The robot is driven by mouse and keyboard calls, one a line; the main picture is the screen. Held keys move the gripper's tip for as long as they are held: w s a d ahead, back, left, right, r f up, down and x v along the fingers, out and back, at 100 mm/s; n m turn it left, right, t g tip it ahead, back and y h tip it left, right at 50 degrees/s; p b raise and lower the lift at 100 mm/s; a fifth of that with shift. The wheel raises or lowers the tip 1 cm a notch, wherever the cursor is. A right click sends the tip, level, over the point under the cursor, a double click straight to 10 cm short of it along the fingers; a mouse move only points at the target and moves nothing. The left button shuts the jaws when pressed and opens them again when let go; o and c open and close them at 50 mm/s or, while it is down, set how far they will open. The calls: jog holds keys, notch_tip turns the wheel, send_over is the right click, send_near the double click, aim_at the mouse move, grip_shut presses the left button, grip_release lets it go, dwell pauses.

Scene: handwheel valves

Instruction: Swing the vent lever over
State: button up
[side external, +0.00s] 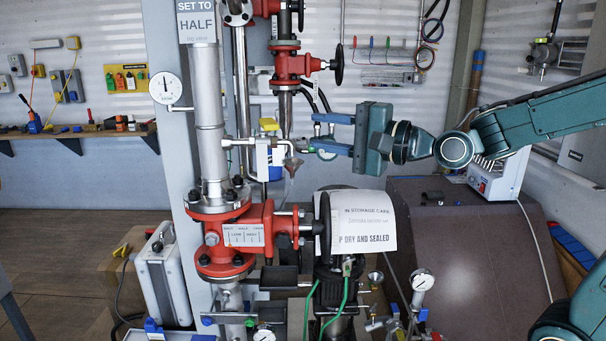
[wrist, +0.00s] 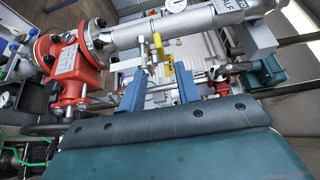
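A small vent valve (side external: 270,155) with a pale body sits on a side branch of the grey upright pipe. A short yellow handle (side external: 268,124) stands on top of it and looks like the vent lever. My gripper (side external: 312,131) is open, to the right of the valve and pointing at it, with a gap between its fingertips and the yellow handle. In the wrist view, the blue fingers of my gripper (wrist: 160,70) are spread and empty, and the yellow handle (wrist: 168,68) shows beyond them, between the tips in the picture. Contact with the lever is not visible.
A red flanged valve (side external: 238,228) with a black handwheel (side external: 323,228) stands below my gripper. Another black handwheel (side external: 338,63) is above. A paper sign (side external: 362,221) hangs below right. Small gauges stand lower down.

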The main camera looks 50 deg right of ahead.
aim_at(260, 123)
jog(key=shift+w, duration=0.15)
jog(key=shift+x, duration=6.75)
jog(key=shift+c, duration=0.4)
grip_shut()
